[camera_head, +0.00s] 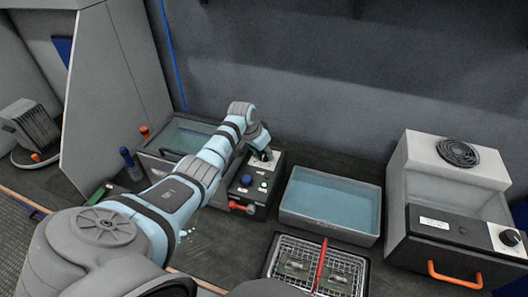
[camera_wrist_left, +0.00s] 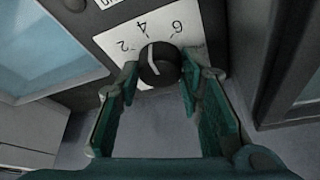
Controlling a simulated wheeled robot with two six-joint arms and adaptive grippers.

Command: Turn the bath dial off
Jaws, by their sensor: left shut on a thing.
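The bath dial (camera_wrist_left: 160,66) is a round black knob with a white pointer line, on a white plate (camera_wrist_left: 180,28) marked 2, 4 and 6. In the left wrist view its line points up and slightly left, close to the 4. My left gripper (camera_wrist_left: 161,78) has its green fingers on either side of the dial, shut on it. In the head view my left gripper (camera_head: 264,154) is at the top of the dark control box (camera_head: 238,196), and the dial is mostly hidden. The box adjoins a water-filled bath (camera_head: 187,136). My right gripper is not in view.
A grey tray of water (camera_head: 330,228) and a wire basket with a red handle (camera_head: 320,265) stand to the right. A machine (camera_head: 445,225) stands farther right.

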